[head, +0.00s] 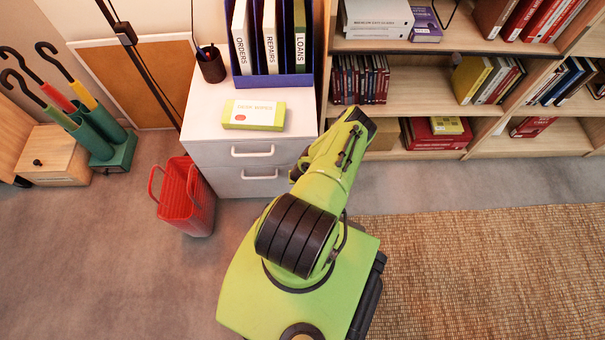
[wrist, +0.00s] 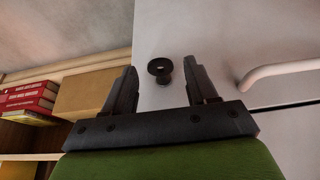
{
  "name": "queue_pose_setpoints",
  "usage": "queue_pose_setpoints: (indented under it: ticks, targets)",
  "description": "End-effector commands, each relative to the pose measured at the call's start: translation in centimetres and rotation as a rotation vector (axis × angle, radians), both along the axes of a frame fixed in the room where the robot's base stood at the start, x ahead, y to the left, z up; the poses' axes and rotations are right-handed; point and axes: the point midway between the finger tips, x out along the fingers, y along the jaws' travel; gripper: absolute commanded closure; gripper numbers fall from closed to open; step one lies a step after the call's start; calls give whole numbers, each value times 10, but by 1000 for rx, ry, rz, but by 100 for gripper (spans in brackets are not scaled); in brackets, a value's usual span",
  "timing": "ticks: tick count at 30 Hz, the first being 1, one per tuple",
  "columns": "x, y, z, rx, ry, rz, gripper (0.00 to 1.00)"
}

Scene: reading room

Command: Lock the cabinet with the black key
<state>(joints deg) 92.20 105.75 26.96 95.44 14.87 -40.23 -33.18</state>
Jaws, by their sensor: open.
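The black key (wrist: 160,70) shows in the wrist view with its round bow toward me, against the white cabinet front (wrist: 222,30). It appears to sit in the lock. My gripper (wrist: 161,77) is open, with one dark finger on each side of the key in the picture. I see no contact, and the depth gap is hard to tell. In the head view the white cabinet (head: 240,186) stands behind my arm, with its two visible drawer fronts closed. My arm hides the key and my gripper there.
A drawer handle (wrist: 280,72) juts out right of the key in the wrist view. The bookshelf (head: 420,82) adjoins the cabinet's right side. A red basket (head: 187,200) stands on the floor to the left. A yellow-green box (head: 254,115) and blue file holder (head: 270,82) are on top.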

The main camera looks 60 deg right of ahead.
Motion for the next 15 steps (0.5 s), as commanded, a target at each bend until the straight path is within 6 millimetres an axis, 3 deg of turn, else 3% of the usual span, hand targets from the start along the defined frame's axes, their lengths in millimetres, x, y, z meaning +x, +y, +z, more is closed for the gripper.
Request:
queue_pose_setpoints:
  ticks: [6,15]
  targets:
    - [0,0,1,0,0,0,46]
    - [0,0,1,0,0,0,92]
